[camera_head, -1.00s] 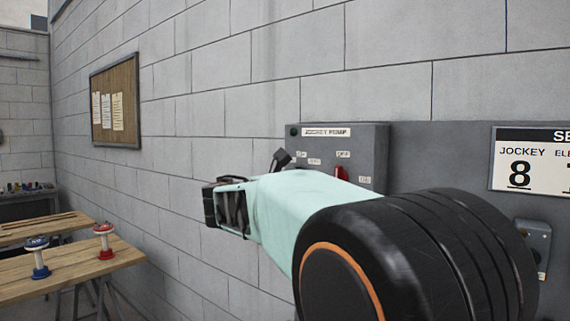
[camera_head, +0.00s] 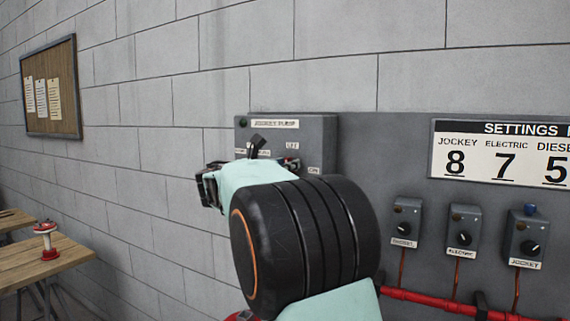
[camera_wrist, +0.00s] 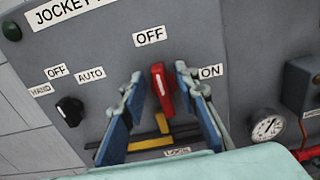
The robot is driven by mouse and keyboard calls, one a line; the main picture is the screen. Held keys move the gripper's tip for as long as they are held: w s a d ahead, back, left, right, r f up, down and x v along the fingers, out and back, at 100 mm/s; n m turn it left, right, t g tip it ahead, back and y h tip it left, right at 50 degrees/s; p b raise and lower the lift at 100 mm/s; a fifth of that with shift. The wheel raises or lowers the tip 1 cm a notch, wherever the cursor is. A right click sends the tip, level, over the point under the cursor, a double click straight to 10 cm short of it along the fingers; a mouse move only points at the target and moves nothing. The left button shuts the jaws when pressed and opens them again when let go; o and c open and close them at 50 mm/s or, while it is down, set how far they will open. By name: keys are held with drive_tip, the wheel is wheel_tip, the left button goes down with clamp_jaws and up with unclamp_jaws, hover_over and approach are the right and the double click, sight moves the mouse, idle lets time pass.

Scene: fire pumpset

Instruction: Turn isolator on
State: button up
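The red isolator handle (camera_wrist: 162,88) is on the grey jockey pump panel (camera_wrist: 215,40) in the wrist view. It stands nearly upright, towards the OFF label (camera_wrist: 150,36); the ON label (camera_wrist: 211,71) is to its right. My gripper (camera_wrist: 159,84) is open, with one blue-padded finger on each side of the handle. The right finger is close to the handle; I cannot tell whether it touches. The left finger has a clear gap. In the head view my gripper (camera_head: 208,187) is in front of the panel (camera_head: 318,130), and my arm hides the handle.
A black HAND/OFF/AUTO knob (camera_wrist: 70,110) is left of the handle. A gauge (camera_wrist: 267,127) is at the right. Dial boxes (camera_head: 402,228) and a red pipe (camera_head: 430,299) are on the board right of my arm. A wooden table (camera_head: 50,265) stands at the left.

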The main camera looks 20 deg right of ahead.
clamp_jaws()
drive_tip(key=shift+s+f+m+b, duration=0.1)
drive_tip(key=shift+m+b, duration=0.2)
drive_tip(key=shift+b, duration=0.2)
drive_tip(key=m+b, duration=0.5)
drive_tip(key=s+f+m+b, duration=0.1)
drive_tip(key=m+b, duration=0.5)
drive_tip(key=d+m+b, duration=0.1)
drive_tip(key=m+b, duration=0.4)
drive_tip(key=m, duration=0.1)
drive_tip(key=shift+s+f, duration=0.15)
drive_tip(key=shift+f, duration=0.05)
drive_tip(key=shift+m, duration=0.3)
